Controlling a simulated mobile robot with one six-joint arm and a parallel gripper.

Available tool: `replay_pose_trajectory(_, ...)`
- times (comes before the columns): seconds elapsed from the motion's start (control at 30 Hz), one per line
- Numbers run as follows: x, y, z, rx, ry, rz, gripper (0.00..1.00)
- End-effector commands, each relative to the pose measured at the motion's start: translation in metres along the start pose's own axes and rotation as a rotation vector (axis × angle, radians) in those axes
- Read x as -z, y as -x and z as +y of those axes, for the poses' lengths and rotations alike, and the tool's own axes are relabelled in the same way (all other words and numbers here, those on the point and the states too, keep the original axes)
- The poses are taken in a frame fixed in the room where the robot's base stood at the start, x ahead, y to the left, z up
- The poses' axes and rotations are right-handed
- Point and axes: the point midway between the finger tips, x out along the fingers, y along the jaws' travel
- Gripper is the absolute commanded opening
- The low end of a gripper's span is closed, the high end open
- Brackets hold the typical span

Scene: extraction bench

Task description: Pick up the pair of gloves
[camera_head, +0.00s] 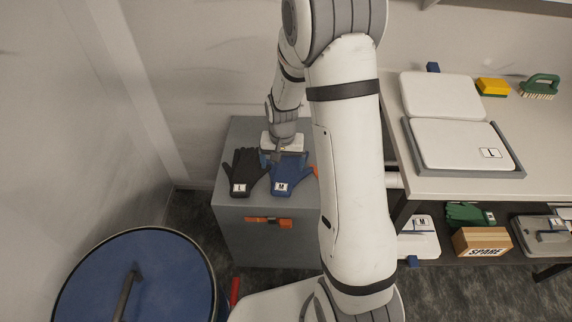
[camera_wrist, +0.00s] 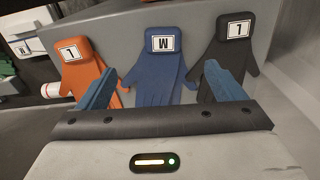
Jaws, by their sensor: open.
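Three gloves, or glove pairs, lie side by side on a grey cabinet top. The black one (camera_head: 241,166) has an L label, and the blue one (camera_head: 287,170) an M label. The orange one (camera_head: 314,167) is mostly hidden behind my arm in the head view. In the wrist view the orange (camera_wrist: 86,75), blue (camera_wrist: 160,75) and black (camera_wrist: 232,62) ones show in a row with labels upside down. My gripper (camera_wrist: 160,72) is open and empty; its blue fingers straddle the blue gloves' picture position. I cannot tell the remaining height.
A blue-lidded round bin (camera_head: 160,285) stands at front left. The cabinet (camera_head: 240,240) has an orange handle (camera_head: 268,221). On the right, a bench holds a grey tray (camera_head: 410,150), a yellow sponge (camera_head: 493,86) and a green brush (camera_head: 540,84). Green gloves (camera_head: 465,213) and a SPARE box (camera_head: 480,241) sit below.

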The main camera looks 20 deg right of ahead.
Motion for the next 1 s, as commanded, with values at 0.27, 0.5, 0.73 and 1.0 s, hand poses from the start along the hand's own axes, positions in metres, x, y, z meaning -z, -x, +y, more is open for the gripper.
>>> replay_pose_trajectory(0.27, 0.010, -0.061, -0.003, -0.011, -0.055, -0.028, 0.89)
replay_pose_trajectory(0.5, 0.010, -0.087, -0.002, -0.012, -0.060, -0.032, 0.89)
replay_pose_trajectory(0.73, 0.011, -0.113, -0.004, -0.012, -0.059, -0.032, 0.89)
replay_pose_trajectory(1.0, 0.011, -0.140, -0.004, -0.011, -0.060, -0.029, 0.89)
